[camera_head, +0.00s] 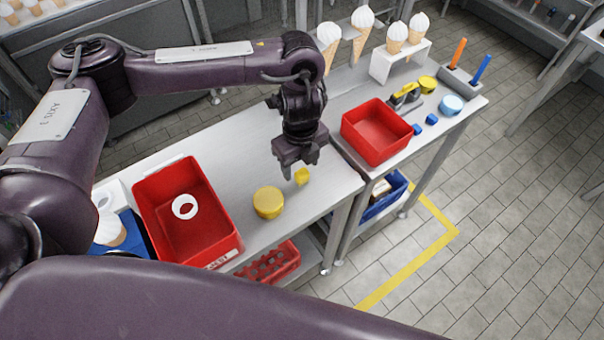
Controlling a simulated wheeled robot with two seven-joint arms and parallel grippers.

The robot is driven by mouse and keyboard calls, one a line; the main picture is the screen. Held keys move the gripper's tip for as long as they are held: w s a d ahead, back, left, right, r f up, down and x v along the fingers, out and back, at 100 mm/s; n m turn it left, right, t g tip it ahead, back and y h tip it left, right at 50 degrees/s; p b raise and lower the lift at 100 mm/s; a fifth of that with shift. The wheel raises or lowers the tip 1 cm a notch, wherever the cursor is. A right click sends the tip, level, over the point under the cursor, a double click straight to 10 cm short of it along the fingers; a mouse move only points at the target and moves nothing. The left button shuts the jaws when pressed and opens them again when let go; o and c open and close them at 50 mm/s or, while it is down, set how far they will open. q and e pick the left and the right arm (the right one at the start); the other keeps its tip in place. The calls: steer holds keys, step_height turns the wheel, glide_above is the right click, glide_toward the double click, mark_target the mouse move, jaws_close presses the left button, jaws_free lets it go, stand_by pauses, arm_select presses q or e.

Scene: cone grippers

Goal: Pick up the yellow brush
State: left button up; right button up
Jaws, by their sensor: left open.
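A yellow and black object that looks like the yellow brush (405,95) lies on the far table, just behind the red bin on the right. My left gripper (299,169) points down over the near table, well to the left of the brush and apart from it. It is open. A small yellow cube (302,177) shows right by its fingertips; I cannot tell whether they touch. A yellow round block (268,202) stands nearby. My right gripper is not in view.
A red bin (376,133) stands between the gripper and the brush. Another red bin (163,205) holds a white ring (184,207). Blue cubes (431,118), a yellow disc (427,84) and a light blue disc (451,105) lie near the brush. Ice-cream cones (396,39) stand behind.

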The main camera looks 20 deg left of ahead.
mark_target(302, 172)
arm_select(q)
steer(key=shift+w+f, duration=0.25)
steer(key=shift+f, duration=1)
steer(key=shift+w+f, duration=0.2)
steer(key=shift+f, duration=1.05)
steer(key=c, duration=0.5)
steer(key=shift+c, duration=1.1)
steer(key=c, duration=0.3)
steer(key=shift+c, duration=0.2)
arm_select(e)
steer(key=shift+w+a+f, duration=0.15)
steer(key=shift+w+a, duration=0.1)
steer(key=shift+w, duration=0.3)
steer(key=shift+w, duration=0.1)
